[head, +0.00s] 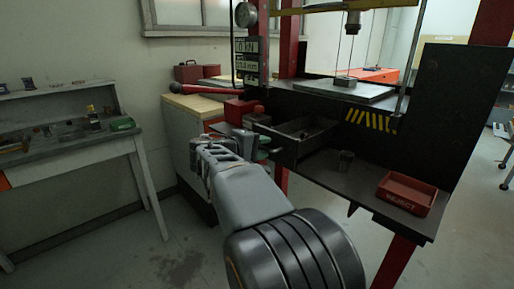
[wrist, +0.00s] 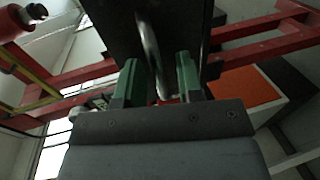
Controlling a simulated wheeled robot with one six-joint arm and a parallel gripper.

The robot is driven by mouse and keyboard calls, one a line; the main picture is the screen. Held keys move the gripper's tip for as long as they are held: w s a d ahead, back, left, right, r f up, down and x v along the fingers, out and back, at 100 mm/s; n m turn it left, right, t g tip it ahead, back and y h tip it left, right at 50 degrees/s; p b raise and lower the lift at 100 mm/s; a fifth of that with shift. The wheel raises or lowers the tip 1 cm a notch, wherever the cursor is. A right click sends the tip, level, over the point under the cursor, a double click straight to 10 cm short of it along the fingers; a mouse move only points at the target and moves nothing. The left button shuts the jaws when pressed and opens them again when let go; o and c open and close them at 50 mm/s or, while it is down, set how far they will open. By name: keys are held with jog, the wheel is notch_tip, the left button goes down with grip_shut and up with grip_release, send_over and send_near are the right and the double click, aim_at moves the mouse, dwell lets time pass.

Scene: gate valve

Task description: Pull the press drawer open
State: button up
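The dark press drawer (head: 283,145) sits under the press bed in the head view. Its front faces my gripper, and part of its dark interior shows, so it stands at least partly out. My gripper (head: 264,148) is at the drawer front. In the wrist view, the green fingers of my gripper (wrist: 160,84) are apart, one on each side of a curved metal handle (wrist: 150,48). Gaps show between the handle and the fingers. The dark drawer panel (wrist: 185,25) is right beyond the handle. In the head view the handle is too small to make out.
A red lever (head: 205,89) and a pale-topped cabinet (head: 190,108) are to the left. A workbench (head: 75,148) stands farther left, with open floor before it.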

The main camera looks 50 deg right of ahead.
jog(key=v, duration=1.3)
jog(key=shift+a+p, duration=0.4)
jog(key=shift+p, duration=0.05)
jog(key=shift+w+r, duration=0.1)
jog(key=a+f+n+t+y+p, duration=0.3)
jog(key=a+f+y+p, duration=0.3)
jog(key=f+y, duration=0.4)
jog(key=s+a+r+m+t+y+p, duration=0.1)
jog(key=s+a+r+y+p, duration=0.4)
jog(key=a+p, duration=0.5)
jog(key=shift+s+a+r+m+t+y+p, duration=0.2)
jog(key=shift+s+r+m+t+y+p, duration=0.15)
jog(key=shift+s+m+p, duration=0.35)
